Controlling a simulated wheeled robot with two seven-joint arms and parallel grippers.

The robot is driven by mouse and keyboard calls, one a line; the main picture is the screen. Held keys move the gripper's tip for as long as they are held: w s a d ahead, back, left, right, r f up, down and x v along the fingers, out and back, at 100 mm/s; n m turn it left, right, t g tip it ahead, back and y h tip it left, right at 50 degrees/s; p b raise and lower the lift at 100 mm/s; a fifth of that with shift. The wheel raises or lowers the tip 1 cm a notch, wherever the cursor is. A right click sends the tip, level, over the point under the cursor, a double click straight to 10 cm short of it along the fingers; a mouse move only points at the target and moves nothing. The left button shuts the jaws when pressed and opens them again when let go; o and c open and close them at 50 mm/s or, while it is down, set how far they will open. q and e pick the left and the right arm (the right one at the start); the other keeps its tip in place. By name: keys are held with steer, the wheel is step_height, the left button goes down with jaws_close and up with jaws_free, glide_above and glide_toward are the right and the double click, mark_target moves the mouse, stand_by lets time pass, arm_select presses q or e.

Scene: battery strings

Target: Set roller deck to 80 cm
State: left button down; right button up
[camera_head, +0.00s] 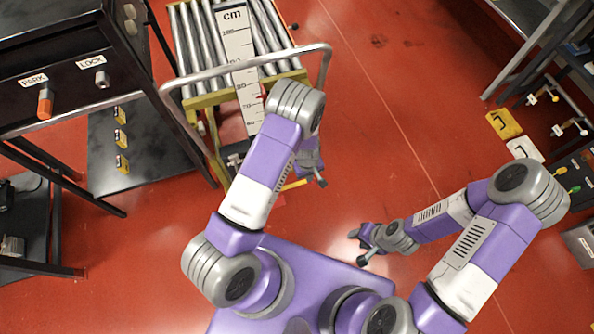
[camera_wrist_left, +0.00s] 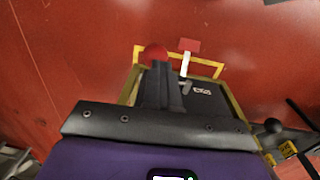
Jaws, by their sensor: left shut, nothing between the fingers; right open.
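The roller deck (camera_head: 187,45) is a bed of grey rollers in a yellow frame at the top of the head view. A white upright cm scale (camera_head: 234,48) stands in front of it; a small red mark shows beside its lower figures, but I cannot read the value surely. My left gripper (camera_head: 318,178) is low in front of the cart, partly hidden by its arm. In the left wrist view its dark fingers (camera_wrist_left: 162,68) are shut and empty, with a round red knob (camera_wrist_left: 155,52) just beyond the tips; contact is unclear. My right gripper (camera_head: 358,247) is open over bare floor.
A metal handle bar (camera_head: 245,65) crosses the cart's near side. A red-tipped white lever (camera_wrist_left: 187,62) shows by the yellow frame (camera_wrist_left: 215,70). A black cabinet with PARK and LOCK labels (camera_head: 91,62) stands left, racks right. The red floor between is free.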

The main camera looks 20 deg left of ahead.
arm_select(q)
steer(key=f, duration=0.1)
steer(key=f+b, duration=0.1)
steer(key=f, duration=0.1)
steer(key=shift+s+d+f, duration=0.15)
steer(key=shift+s+d, duration=0.15)
steer(key=shift+d, duration=0.1)
steer(key=shift+s+f+b, duration=0.1)
steer(key=shift+s+b, duration=0.05)
steer(key=shift+b, duration=0.15)
steer(key=shift+f, duration=0.1)
steer(key=shift+s, duration=0.1)
step_height(320, 180, up, 10)
steer(key=s+d+p, duration=0.1)
steer(key=s+p, duration=0.1)
steer(key=p, duration=0.6)
steer(key=shift+s+d, duration=0.3)
steer(key=shift+d, duration=0.1)
